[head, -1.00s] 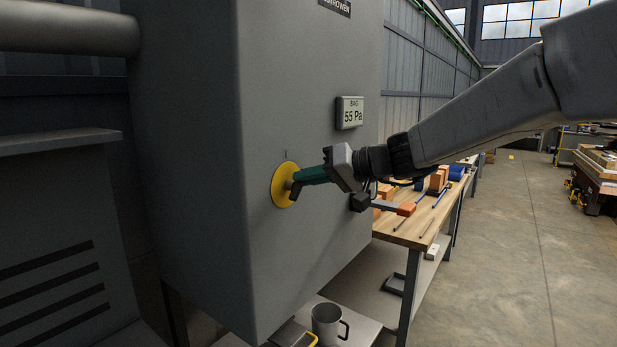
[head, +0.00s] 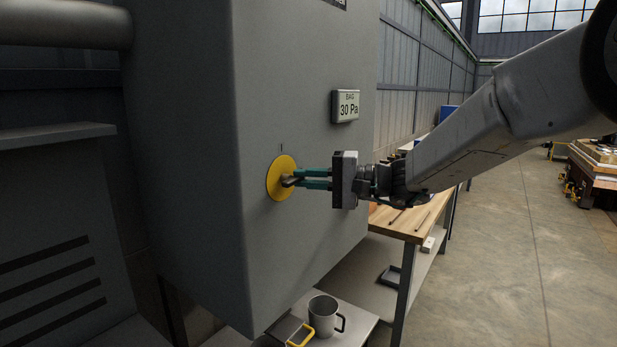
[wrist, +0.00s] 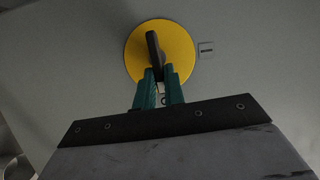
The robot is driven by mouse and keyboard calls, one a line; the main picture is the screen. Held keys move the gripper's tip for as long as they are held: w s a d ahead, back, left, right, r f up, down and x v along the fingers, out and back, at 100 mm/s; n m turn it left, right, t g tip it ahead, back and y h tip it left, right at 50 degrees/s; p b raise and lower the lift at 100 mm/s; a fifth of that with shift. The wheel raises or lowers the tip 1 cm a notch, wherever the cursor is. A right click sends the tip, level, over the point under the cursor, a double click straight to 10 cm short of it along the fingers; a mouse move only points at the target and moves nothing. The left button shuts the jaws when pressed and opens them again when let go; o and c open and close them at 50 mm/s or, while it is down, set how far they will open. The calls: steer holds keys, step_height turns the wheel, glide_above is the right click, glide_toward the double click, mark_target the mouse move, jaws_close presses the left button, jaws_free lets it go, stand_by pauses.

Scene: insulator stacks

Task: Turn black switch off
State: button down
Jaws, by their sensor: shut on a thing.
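The black switch (head: 287,181) is a dark handle on a round yellow plate (head: 275,185) on the front of a grey cabinet (head: 300,120). In the wrist view the black switch (wrist: 153,48) stands nearly along the picture's vertical, tilted slightly, across the yellow plate (wrist: 180,50). My gripper (head: 299,178) has green fingers and is shut on the switch handle. In the wrist view the fingertips (wrist: 159,72) sit on either side of the handle's near end and hide part of it. A small "I" mark shows above the plate in the head view.
A display (head: 346,106) above and right of the plate reads 30 Pa. A grey mug (head: 323,315) and a yellow-handled item (head: 300,335) stand on a low shelf below. A wooden workbench (head: 420,222) is behind my arm. Open floor lies to the right.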

steer(key=shift+f+m, duration=0.15)
steer(key=shift+m, duration=0.25)
steer(key=c, duration=1.5)
jaws_free()
steer(key=shift+s+a, duration=0.1)
steer(key=v, duration=0.8)
steer(key=shift+f, duration=0.1)
